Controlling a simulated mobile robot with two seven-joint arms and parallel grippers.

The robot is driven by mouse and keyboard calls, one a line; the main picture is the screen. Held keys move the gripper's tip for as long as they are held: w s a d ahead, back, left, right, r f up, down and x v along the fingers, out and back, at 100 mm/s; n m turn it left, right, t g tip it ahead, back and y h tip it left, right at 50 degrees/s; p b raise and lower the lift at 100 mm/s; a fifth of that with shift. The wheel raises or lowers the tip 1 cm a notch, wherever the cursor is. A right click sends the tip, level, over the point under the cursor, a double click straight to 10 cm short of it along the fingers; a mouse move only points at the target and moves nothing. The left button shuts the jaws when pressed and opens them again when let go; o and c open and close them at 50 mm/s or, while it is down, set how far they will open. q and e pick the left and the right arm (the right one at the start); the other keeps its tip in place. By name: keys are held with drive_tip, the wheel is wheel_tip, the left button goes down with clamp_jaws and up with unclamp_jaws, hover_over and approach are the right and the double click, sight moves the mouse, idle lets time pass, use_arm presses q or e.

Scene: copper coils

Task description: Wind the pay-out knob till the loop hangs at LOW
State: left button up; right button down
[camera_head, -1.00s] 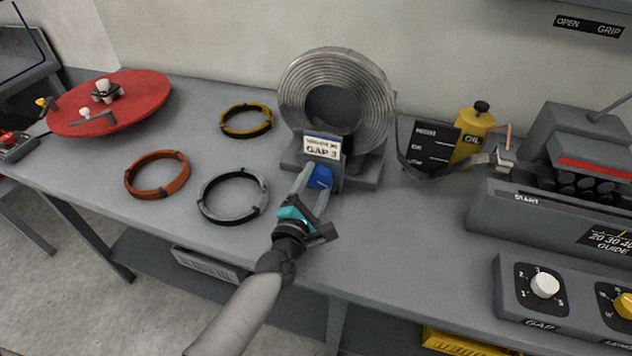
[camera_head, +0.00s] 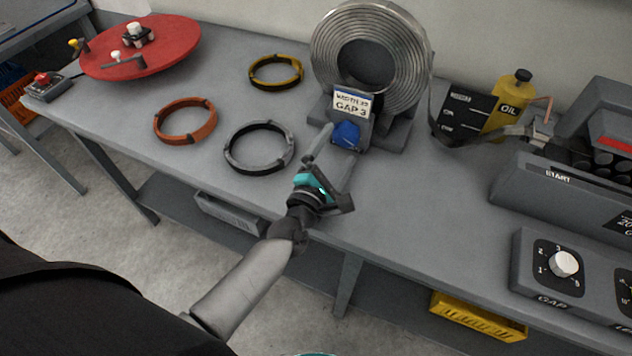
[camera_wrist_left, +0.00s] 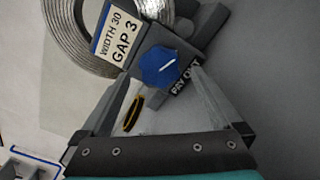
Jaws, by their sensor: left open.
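The blue pay-out knob (camera_head: 346,136) sits on the front of the coil stand, under a card reading WIDTH 30, GAP 3. In the left wrist view the knob (camera_wrist_left: 160,67) has a white line on it and a PAY OUT label beside it. My left gripper (camera_head: 340,143) is open in front of the knob, fingers apart on either side of it and not closed on it. The strip loop (camera_head: 455,143) hangs from the coil (camera_head: 325,45) past a dark marked board (camera_head: 475,118). Its lowest part is near the board's bottom edge; the small marks are hard to read.
An oil can (camera_head: 508,105) stands behind the board. The feeding machine (camera_head: 560,195) and GAP dial (camera_head: 564,264) are at right. Orange (camera_head: 185,121), black-grey (camera_head: 260,147) and yellow (camera_head: 276,71) rings lie left of the stand. A red turntable (camera_head: 140,50) is farther left.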

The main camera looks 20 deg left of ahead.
use_arm(q)
drive_tip(key=s, duration=1.2)
drive_tip(key=shift+a, duration=0.2)
drive_tip(key=shift+s, duration=0.15)
